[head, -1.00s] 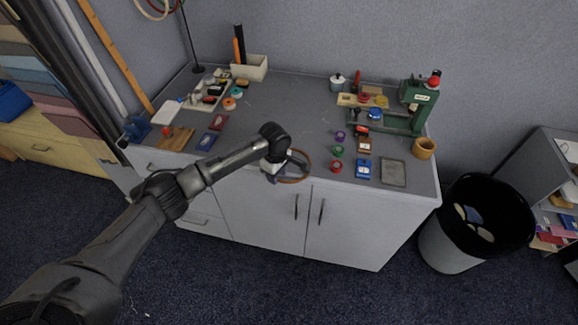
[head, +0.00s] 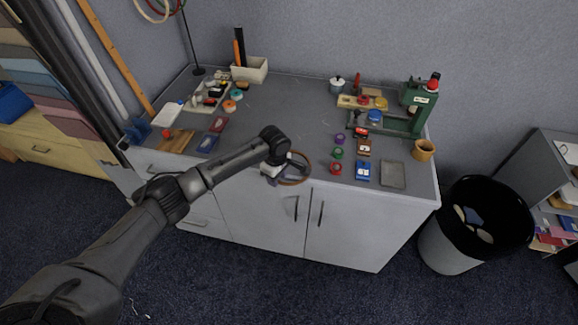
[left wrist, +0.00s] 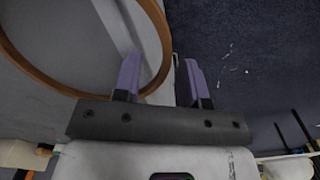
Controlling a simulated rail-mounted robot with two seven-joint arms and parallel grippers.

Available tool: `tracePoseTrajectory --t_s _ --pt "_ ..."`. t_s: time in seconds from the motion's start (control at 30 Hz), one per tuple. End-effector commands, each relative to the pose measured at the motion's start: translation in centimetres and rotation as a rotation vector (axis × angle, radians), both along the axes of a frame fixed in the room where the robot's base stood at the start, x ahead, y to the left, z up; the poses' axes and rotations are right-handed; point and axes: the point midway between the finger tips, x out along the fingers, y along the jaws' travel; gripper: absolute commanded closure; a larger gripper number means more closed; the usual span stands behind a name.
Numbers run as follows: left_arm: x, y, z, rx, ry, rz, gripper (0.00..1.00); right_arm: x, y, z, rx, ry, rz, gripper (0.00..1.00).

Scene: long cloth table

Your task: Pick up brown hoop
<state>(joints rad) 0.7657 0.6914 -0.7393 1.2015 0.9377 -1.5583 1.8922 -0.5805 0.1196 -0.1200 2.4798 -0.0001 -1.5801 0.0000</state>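The brown hoop (head: 309,170) is a thin ring at the front edge of the grey table, just right of my left gripper (head: 274,173) in the head view. In the left wrist view the hoop (left wrist: 40,79) fills the upper left as a large curve. My left gripper (left wrist: 161,62) has two purple fingers spread apart. The left finger overlaps the inside of the ring, and part of the rim shows in the gap between the fingers. I cannot tell whether the rim touches a finger or what supports the hoop. My right gripper is not in view.
The grey tabletop (head: 285,105) is clear in its middle. Red (head: 335,168), green and purple small items, a blue box (head: 363,171) and a grey tray (head: 393,175) lie right of the hoop. A green press (head: 405,124) stands behind them. A black-lined bin (head: 450,245) stands at the right.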

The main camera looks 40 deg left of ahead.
Motion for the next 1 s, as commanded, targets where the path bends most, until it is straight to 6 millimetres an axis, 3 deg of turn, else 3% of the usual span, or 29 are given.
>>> tracePoseTrajectory --t_s 0.07,0.47,1.0 --pt "-0.02 -0.02 -0.04 0.0 0.001 0.0 0.63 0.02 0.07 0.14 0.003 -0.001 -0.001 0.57" --pt "-0.05 -0.01 -0.1 0.0 0.002 0.0 1.0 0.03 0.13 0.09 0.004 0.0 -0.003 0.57" --pt "-0.05 0.04 -0.12 0.002 0.001 -0.001 1.0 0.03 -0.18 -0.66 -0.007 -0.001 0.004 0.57"
